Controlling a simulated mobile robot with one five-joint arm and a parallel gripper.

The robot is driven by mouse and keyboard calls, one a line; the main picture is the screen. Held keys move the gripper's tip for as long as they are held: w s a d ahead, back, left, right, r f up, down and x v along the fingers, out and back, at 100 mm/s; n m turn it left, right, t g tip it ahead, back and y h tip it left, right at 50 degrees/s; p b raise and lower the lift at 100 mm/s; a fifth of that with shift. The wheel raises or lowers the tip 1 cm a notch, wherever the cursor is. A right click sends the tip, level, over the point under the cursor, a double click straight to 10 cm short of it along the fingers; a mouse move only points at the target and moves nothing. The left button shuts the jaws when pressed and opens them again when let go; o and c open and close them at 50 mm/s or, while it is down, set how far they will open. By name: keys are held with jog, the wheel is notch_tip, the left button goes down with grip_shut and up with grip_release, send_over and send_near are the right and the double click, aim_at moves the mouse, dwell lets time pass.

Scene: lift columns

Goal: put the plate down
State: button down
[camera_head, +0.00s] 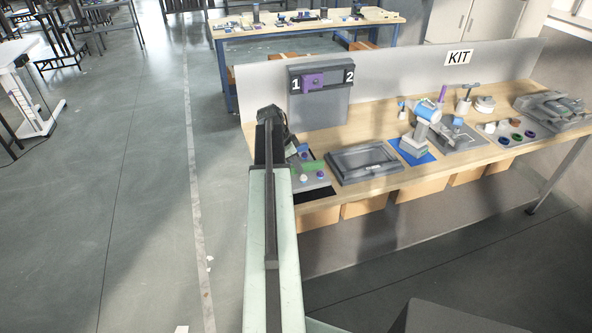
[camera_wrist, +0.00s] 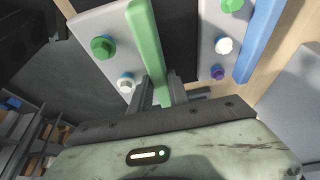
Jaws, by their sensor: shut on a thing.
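In the wrist view my gripper (camera_wrist: 163,92) is shut on the near end of a green bar (camera_wrist: 146,42). The bar runs along the edge of a light grey plate (camera_wrist: 118,62), which bears a green knob (camera_wrist: 103,47) and a white knob (camera_wrist: 126,83). In the head view the green bar (camera_head: 312,166) shows just right of my arm, at the left end of the bench. My arm hides much of that spot. I cannot tell whether the plate touches the surface below.
A second grey plate (camera_wrist: 208,20) with a blue bar (camera_wrist: 262,35) lies to the right, across a dark gap. On the bench (camera_head: 385,190) a dark tray (camera_head: 363,163) and a blue mat with a tool (camera_head: 414,148) stand further right. A grey back panel (camera_head: 400,75) rises behind.

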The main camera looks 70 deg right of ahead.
aim_at(296, 171)
jog(key=f+b, duration=0.4)
jog(key=shift+w+d, duration=0.25)
jog(key=shift+w, duration=0.05)
jog(key=shift+r, duration=0.2)
jog(key=shift+f, duration=0.15)
jog(key=c, duration=1.3)
grip_release()
jog(key=shift+o, duration=0.2)
jog(key=shift+r+p, duration=0.45)
jog(key=shift+p, duration=0.1)
jog(key=p+v, duration=1)
jog(key=v, duration=0.1)
jog(key=shift+w+a+r+p, duration=0.1)
jog(key=shift+a+r+p, duration=0.05)
jog(key=shift+r+p, duration=0.25)
jog(key=shift+f, duration=0.2)
